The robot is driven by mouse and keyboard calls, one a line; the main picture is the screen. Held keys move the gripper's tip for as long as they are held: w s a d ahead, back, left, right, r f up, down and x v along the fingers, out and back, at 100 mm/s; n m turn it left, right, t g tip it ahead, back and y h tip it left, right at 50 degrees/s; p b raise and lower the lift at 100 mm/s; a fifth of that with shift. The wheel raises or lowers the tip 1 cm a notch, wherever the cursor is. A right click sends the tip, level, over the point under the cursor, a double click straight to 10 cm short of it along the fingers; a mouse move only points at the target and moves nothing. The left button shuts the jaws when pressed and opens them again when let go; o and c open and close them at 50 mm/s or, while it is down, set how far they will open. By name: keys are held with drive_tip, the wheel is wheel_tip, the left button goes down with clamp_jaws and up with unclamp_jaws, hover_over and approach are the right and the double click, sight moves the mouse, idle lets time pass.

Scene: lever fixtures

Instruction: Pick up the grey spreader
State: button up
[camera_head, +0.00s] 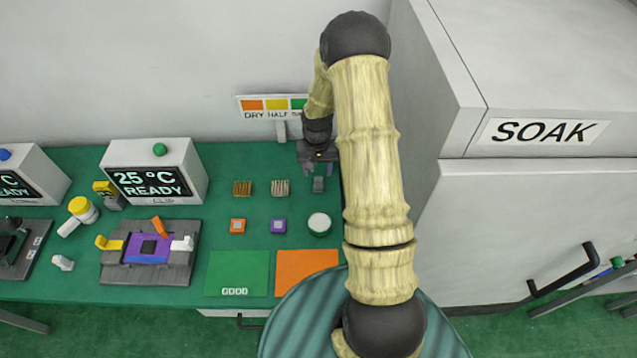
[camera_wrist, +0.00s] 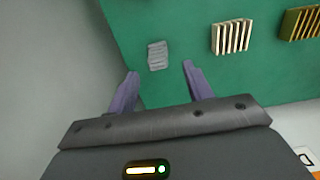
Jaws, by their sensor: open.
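The grey spreader (camera_head: 319,184) is a small ribbed grey block lying on the green bench top, at the right end of a row of small items. In the wrist view the grey spreader (camera_wrist: 158,56) lies beyond my fingertips, roughly in line with the gap between them, a little left of its middle. My gripper (camera_head: 318,168) is over the bench near the spreader. In the wrist view its two purple fingers (camera_wrist: 160,70) are apart, with nothing between them.
A striped pale block (camera_wrist: 232,37) and a brown-gold block (camera_wrist: 301,22) lie right of the spreader in the wrist view. A white-topped round pot (camera_head: 319,223) stands in front of it. The large SOAK cabinet (camera_head: 440,190) rises close on the right.

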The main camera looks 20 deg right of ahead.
sight(318, 179)
drive_tip(key=shift+f, duration=0.65)
drive_tip(key=shift+d+f+p, duration=0.15)
drive_tip(key=shift+f+p, duration=0.9)
drive_tip(key=shift+f, duration=1.55)
drive_tip(key=shift+c, duration=0.2)
drive_tip(key=c, duration=1)
